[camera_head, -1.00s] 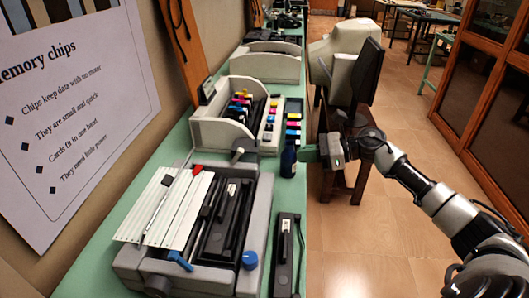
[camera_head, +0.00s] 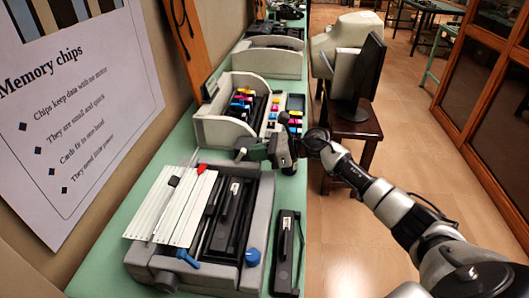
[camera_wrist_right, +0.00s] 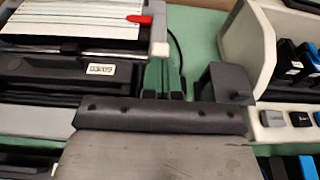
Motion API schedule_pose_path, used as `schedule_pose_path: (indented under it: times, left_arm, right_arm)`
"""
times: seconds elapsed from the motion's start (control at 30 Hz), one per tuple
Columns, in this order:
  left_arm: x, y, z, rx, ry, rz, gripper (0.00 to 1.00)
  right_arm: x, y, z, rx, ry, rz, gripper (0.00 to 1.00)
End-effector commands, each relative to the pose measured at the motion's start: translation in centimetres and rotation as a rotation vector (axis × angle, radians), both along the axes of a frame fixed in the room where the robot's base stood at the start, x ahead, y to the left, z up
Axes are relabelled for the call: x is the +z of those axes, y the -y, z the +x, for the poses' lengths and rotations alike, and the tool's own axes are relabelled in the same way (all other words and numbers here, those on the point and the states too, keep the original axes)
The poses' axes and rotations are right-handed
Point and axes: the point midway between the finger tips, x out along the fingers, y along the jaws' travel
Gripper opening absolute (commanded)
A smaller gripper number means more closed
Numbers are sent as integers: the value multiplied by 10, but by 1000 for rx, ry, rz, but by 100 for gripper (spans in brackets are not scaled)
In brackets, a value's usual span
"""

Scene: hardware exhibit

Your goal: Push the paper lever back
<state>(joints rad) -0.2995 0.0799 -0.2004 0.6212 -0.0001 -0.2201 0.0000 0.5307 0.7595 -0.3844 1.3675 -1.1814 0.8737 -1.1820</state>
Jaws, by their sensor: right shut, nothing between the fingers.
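The dot-matrix style printer (camera_head: 262,215) stands on the green bench with white striped paper (camera_head: 168,212) on it. A small red lever (camera_head: 201,168) sticks up at its far edge, by the paper; it also shows in the right wrist view (camera_wrist_right: 140,19). A blue lever (camera_head: 187,258) and a blue knob (camera_head: 252,257) are at its near side. My right gripper (camera_head: 246,149) is shut and empty, over the bench at the printer's far right corner. In the wrist view its fingers (camera_wrist_right: 164,86) are apart from the red lever. My left gripper is out of view.
A beige printer (camera_head: 213,130) with coloured cartridges stands just beyond my right gripper. A grey block (camera_wrist_right: 224,84) is close beside the fingers. A black device (camera_head: 287,250) lies at the bench's right edge. A monitor (camera_head: 352,70) sits on a dark stool.

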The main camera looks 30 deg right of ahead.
Motion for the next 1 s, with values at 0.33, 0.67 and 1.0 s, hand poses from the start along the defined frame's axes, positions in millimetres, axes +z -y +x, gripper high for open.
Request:
schedule_pose_path:
  times: [0.33, 0.67, 1.0]
  left_arm:
    - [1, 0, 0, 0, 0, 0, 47]
    - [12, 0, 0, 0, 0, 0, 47]
    - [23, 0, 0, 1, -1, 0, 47]
  right_arm:
    - [1, 0, 0, 0, -3, -4, 0]
    - [5, -2, 2, 0, -39, -51, 0]
    - [10, -4, 4, 0, -72, -95, 0]
